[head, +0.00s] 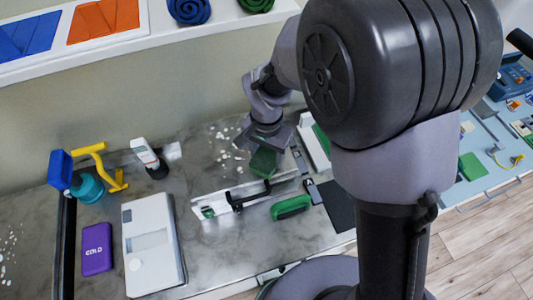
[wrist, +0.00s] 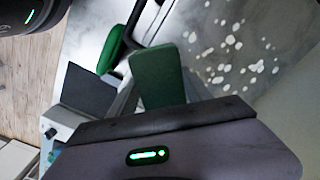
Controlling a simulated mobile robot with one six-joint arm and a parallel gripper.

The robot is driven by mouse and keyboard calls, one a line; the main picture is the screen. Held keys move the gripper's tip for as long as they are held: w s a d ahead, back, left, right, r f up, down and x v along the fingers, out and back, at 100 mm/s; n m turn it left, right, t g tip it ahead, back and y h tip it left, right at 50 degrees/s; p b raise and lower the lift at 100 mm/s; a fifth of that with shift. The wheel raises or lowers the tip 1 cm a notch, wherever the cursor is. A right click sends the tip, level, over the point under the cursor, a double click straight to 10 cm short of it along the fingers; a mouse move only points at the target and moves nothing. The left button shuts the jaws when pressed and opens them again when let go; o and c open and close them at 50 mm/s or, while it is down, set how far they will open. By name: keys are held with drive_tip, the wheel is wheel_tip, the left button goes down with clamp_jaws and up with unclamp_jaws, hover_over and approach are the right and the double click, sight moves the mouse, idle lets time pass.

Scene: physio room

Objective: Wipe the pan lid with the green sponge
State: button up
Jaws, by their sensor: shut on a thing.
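My gripper (head: 266,138) is shut on the green sponge (head: 263,162), a flat block hanging below the jaws over the counter. In the wrist view the sponge (wrist: 158,75) sticks out beyond the jaws. I cannot tell whether it touches the surface below. A pale, flat rectangular piece with a black bar handle (head: 248,196) lies just in front of the sponge in the head view; it may be the pan lid, but I cannot be sure. The jaw tips are partly hidden by the wrist in the head view.
White spots (head: 224,140) are scattered on the marble counter behind and left of the sponge. A green handled item (head: 290,207) and a dark mat (head: 339,204) lie to the right. A white scale-like device (head: 151,245), purple pack (head: 97,249) and yellow clamp (head: 112,172) stand left.

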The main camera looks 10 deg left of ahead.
drive_tip(key=shift+f+b, duration=0.9)
drive_tip(key=shift+f, duration=0.15)
